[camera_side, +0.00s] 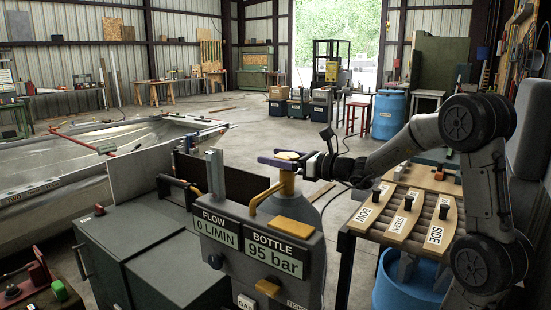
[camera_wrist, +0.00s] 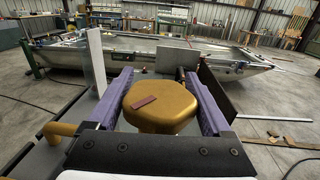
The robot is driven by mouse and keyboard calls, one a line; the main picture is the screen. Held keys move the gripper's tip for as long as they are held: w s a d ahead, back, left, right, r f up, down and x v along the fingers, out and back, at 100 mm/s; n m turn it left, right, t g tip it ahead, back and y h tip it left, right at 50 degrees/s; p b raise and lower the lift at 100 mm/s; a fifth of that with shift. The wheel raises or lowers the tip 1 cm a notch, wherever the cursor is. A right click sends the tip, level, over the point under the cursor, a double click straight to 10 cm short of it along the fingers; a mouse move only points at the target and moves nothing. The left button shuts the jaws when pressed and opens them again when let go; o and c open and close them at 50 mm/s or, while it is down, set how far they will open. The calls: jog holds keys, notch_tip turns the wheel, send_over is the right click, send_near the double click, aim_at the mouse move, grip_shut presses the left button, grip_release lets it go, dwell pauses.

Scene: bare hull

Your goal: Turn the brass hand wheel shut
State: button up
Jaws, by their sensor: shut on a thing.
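The brass hand wheel (camera_wrist: 160,112) is a rounded golden cap with a dark red mark on top. It also shows in the side view (camera_side: 288,155), on a brass post above the grey gauge panel (camera_side: 262,247). My gripper (camera_wrist: 157,78) has its two purple fingers on opposite sides of the wheel and is shut on it. In the side view my gripper (camera_side: 284,159) reaches in level from the right. The panel reads FLOW 0 L/MIN and BOTTLE 95 bar. The wheel's near underside and its stem are hidden in the wrist view.
A brass pipe (camera_side: 262,197) bends down beside the post. An upright grey plate (camera_side: 214,174) stands left of the wheel. A slatted table (camera_side: 403,231) with boards labelled BOW, STERN and SIDE stands right. A metal hull (camera_side: 55,170) lies at left.

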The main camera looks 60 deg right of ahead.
jog(key=shift+d+m+h, duration=0.15)
jog(key=shift+m+h, duration=0.6)
jog(key=shift+h, duration=0.4)
jog(key=shift+d+m+h, duration=0.15)
jog(key=shift+m+h, duration=0.6)
jog(key=shift+h, duration=0.4)
jog(key=shift+d+m+g+h, duration=0.15)
jog(key=shift+m+g+h, duration=0.15)
jog(key=shift+h, duration=0.2)
jog(key=o, duration=1.2)
jog(key=shift+c, duration=0.2)
jog(key=shift+s, duration=0.15)
jog(key=v, duration=1.3)
jog(key=shift+s, duration=0.3)
